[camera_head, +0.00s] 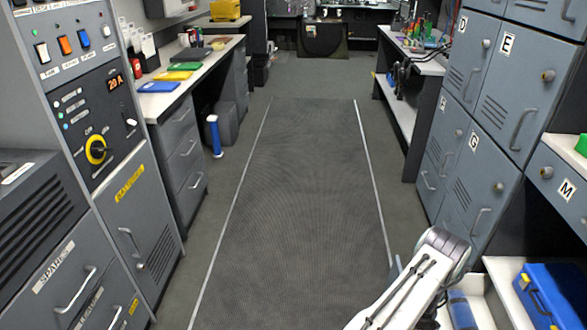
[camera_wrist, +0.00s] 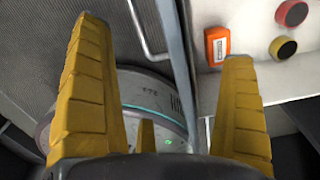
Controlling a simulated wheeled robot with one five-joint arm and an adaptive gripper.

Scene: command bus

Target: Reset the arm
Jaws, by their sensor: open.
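My gripper (camera_wrist: 162,45) shows in the wrist view as two yellow ridged fingers spread wide apart, with nothing held between them. In the head view, my white arm with its grey rounded joint (camera_head: 440,255) reaches up from the bottom edge, right of the floor mat. My gripper's fingers do not show in the head view.
A grey floor mat (camera_head: 300,190) runs clear down the aisle. Grey lockers (camera_head: 495,100) and a blue case (camera_head: 555,295) are on the right. A control panel (camera_head: 95,100) and drawers (camera_head: 183,150) line the left. The wrist view shows an orange box (camera_wrist: 217,46).

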